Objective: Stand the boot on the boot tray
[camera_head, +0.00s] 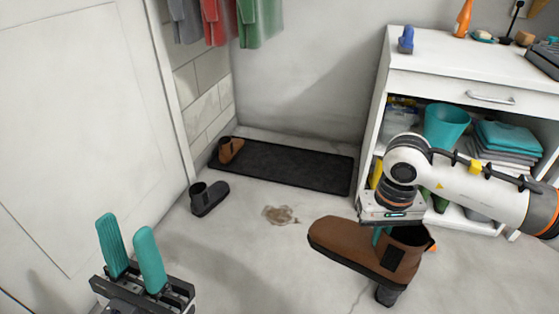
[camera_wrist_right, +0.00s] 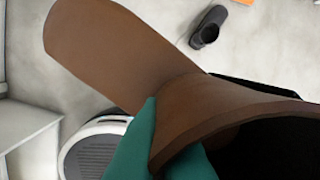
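A brown boot (camera_head: 352,243) hangs above the floor in my right gripper (camera_head: 379,234), roughly level, with its toe to the left. In the right wrist view the teal fingers (camera_wrist_right: 176,140) are at the rim of the boot's shaft (camera_wrist_right: 215,110); one finger is partly hidden. The black boot tray (camera_head: 290,168) lies on the floor against the back wall, left of and beyond the held boot. A smaller brown boot (camera_head: 229,151) stands at the tray's left end. My left gripper (camera_head: 127,226) is open and empty at the lower left.
A dark shoe (camera_head: 206,198) stands on the floor in front of the tray's left end. Another dark shoe (camera_head: 387,296) is below the held boot. A brown stain (camera_head: 281,215) marks the floor. A white shelf unit (camera_head: 440,78) stands right of the tray, whose middle and right are clear.

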